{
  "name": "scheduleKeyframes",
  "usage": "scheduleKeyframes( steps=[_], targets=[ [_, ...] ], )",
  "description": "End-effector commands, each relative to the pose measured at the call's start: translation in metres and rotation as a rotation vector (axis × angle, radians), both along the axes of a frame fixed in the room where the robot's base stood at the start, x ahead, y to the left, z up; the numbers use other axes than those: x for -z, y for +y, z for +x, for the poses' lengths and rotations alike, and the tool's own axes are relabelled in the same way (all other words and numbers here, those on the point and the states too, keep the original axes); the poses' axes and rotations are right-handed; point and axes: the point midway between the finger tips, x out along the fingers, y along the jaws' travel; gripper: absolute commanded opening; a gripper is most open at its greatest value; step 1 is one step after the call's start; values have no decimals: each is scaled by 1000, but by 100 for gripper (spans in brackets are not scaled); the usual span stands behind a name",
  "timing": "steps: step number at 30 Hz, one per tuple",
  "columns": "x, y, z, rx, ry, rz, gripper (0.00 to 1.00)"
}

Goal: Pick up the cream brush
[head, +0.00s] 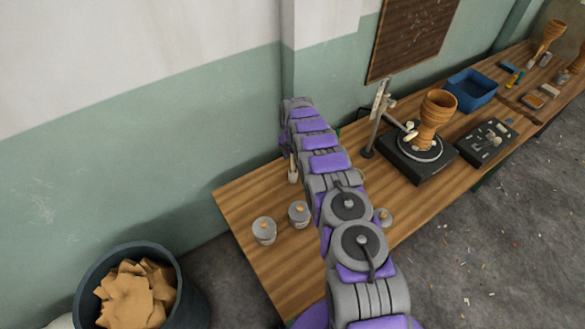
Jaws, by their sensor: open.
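A small pale, cream-coloured piece with a tan handle (293,170) is on the wooden workbench (238,200), just left of my arm. It looks like the cream brush, but it is small and partly beside my arm's edge. My gripper (297,106) is at the far end of my arm, above the bench near the wall. It is open, with its fingertips mostly hidden by the arm. It is apart from the brush in the picture, and their distance in depth is unclear.
Lidded grey tins (264,231) stand left of my arm. A dark turntable (405,165) carries a wooden goblet drum (436,118) on the right, beside a metal stand (375,120). A waste bucket (178,290) is at lower left.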

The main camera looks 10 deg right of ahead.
Motion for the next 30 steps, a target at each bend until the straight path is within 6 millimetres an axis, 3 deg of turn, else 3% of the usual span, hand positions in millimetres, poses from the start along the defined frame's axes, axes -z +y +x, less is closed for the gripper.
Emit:
scheduleKeyframes(
  steps=[2,18,30],
  targets=[
    [-1,0,0,0,0,0,51],
    [-1,0,0,0,0,0,0],
    [-4,0,1,0,-1,1,0]
  ],
)
